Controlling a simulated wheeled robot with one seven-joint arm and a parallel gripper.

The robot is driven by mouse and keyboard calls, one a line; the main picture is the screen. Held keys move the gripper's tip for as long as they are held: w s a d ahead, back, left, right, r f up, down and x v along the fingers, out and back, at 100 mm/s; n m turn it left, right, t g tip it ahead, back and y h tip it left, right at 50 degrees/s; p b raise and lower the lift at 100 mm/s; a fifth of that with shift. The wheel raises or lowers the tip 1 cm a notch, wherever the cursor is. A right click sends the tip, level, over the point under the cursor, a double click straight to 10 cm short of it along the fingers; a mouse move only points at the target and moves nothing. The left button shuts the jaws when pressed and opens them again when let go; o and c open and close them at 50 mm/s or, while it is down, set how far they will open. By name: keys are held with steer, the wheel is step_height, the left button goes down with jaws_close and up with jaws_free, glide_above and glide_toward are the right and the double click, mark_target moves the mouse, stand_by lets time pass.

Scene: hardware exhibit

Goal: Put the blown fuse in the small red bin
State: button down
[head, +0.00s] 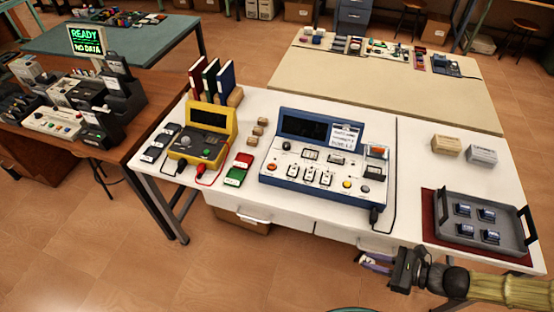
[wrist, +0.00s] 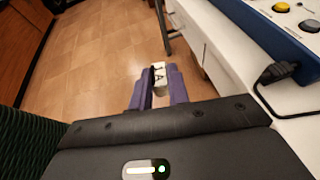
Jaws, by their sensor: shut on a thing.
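My gripper (head: 376,263) is low at the right in the head view, in front of the white table's front edge. In the wrist view its purple fingers (wrist: 158,92) are shut on a small white fuse-like piece (wrist: 158,76) with dark marks, held over the floor. I cannot read the marks, so whether it is blown does not show. The piece is too small to make out in the head view. A small red bin (head: 244,160) sits on the white table, left of the blue tester, with a green bin (head: 235,176) just in front of it.
The blue tester (head: 325,190) with its black cable stands mid-table; a yellow meter (head: 205,145) with leads is left of the bins. A grey tray (head: 465,240) with several dark blocks is at the right. Drawers (head: 340,232) line the table's front. Floor in front is clear.

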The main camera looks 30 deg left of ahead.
steer(key=w+d+f+m+t+h, duration=0.2)
steer(key=w+d+f+m+t, duration=0.4)
steer(key=w+f+m+t, duration=0.15)
steer(key=w+d+r+m+t+h+b, duration=0.4)
steer(key=w+r+m+t+h+b, duration=0.2)
steer(key=w+r+m+h, duration=0.3)
steer(key=w+m+t+h, duration=0.1)
steer(key=w+m+h, duration=0.1)
steer(key=w, duration=0.2)
steer(key=shift+h, duration=0.3)
steer(key=shift+w+d+r, duration=0.1)
steer(key=shift+w, duration=0.05)
